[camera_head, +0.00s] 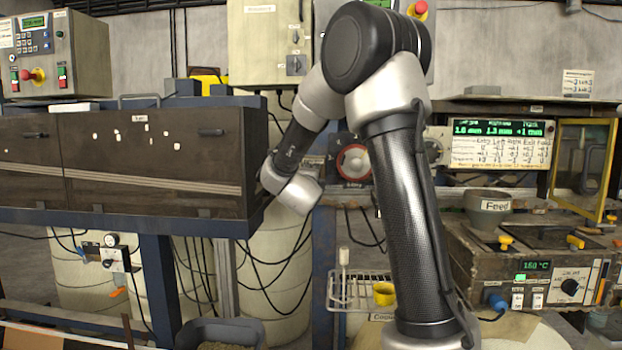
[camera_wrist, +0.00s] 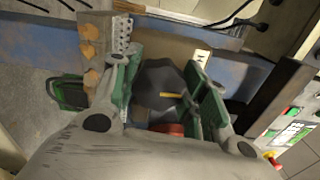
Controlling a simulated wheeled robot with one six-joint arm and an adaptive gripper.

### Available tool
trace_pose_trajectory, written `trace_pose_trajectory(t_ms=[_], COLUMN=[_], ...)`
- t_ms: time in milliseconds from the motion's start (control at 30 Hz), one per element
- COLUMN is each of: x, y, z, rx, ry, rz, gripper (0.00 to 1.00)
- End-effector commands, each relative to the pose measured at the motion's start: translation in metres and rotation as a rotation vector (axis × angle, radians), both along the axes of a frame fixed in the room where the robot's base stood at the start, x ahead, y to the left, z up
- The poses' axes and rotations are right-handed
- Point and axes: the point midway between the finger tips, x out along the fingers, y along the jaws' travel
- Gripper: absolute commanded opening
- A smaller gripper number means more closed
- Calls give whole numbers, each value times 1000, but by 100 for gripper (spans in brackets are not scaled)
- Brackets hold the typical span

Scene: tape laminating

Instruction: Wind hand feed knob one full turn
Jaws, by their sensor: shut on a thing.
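In the wrist view, a dark grey faceted knob (camera_wrist: 152,82) with a yellow mark sits between the green-padded fingers of my gripper (camera_wrist: 165,75). It looks like the hand feed knob. My gripper is shut on it, with one finger on each side. The fingers and the wrist body hide part of the knob and its mount. A small red part shows close to the palm. In the head view, my wrist is beside the right end of the dark long machine (camera_head: 130,155). My fingers and the knob are hidden there.
In the head view, a red-and-white round dial (camera_head: 353,162) is behind my arm. A wire rack (camera_head: 355,290) with a yellow cup (camera_head: 384,293) stands below. A heater unit (camera_head: 535,262) is at right. In the wrist view, a panel (camera_wrist: 290,128) is close at right.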

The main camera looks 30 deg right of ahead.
Motion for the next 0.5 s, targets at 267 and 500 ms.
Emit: trace_pose_trajectory(t_ms=[267, 500], x=[0, -1], y=[0, 0], z=[-1, -1], rx=[45, 48], ry=[-27, -29], rz=[-1, -1], gripper=[19, 19])
